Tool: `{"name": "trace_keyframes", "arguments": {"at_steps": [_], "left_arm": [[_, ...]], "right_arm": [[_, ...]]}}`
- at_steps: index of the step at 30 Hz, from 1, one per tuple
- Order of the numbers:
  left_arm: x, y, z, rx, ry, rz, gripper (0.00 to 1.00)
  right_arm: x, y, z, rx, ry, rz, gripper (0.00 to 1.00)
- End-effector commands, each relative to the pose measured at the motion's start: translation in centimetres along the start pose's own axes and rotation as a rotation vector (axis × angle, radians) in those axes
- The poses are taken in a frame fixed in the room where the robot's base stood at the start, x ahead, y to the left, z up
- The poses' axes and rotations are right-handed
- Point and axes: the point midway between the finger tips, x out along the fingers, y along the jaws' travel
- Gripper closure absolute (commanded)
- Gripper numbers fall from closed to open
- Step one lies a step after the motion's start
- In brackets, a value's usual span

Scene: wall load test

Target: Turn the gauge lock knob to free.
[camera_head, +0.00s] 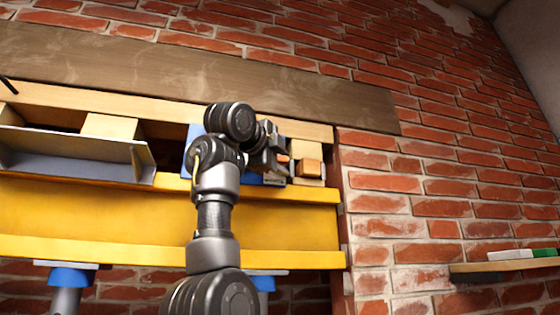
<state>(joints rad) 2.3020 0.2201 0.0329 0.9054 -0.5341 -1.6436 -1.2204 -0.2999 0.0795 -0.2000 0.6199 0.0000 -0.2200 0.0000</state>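My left gripper (280,160) is at the right end of the wall opening, in front of a blue part (252,179) that is mostly hidden behind my arm. The blue part may be the gauge, but its dial cannot be seen. I cannot make out the lock knob or its setting; the gripper and wrist cover that area. A small orange patch shows by the fingertips, too small to name. Whether the fingers are open or shut cannot be told. My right gripper is out of view.
A yellow beam (100,215) runs below the opening, with blue-topped props (70,277) under it. Wooden blocks (308,168) sit right of the gripper. A grey metal channel (75,155) lies left. A shelf (510,266) with small blocks is at far right on the brick wall.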

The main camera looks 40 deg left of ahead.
Motion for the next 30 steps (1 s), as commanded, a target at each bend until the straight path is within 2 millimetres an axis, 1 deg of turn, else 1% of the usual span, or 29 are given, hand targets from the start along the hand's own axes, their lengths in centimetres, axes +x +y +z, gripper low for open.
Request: {"name": "trace_keyframes", "arguments": {"at_steps": [5,8,15,18,21,25,30], "left_arm": [[-0.3,0.1,0.0,-0.001,0.000,-0.002,0.62],[-1.4,0.3,0.0,-0.001,0.000,-0.003,0.62],[-6.2,0.4,-0.1,-0.001,0.001,-0.003,0.62],[-8.0,0.3,-0.1,-0.001,0.001,-0.003,0.62],[-9.4,0.2,-0.1,0.000,0.001,-0.001,0.62],[-10.4,0.1,-0.1,0.000,0.000,-0.001,0.62],[-10.7,0.0,-0.1,0.001,0.000,0.001,0.62]], "right_arm": [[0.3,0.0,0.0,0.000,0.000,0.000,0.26],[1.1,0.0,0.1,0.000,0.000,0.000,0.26],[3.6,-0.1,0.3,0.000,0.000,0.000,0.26],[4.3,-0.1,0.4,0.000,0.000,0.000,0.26],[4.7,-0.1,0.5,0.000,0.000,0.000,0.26],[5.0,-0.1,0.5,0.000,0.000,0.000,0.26],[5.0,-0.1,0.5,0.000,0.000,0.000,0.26]]}}
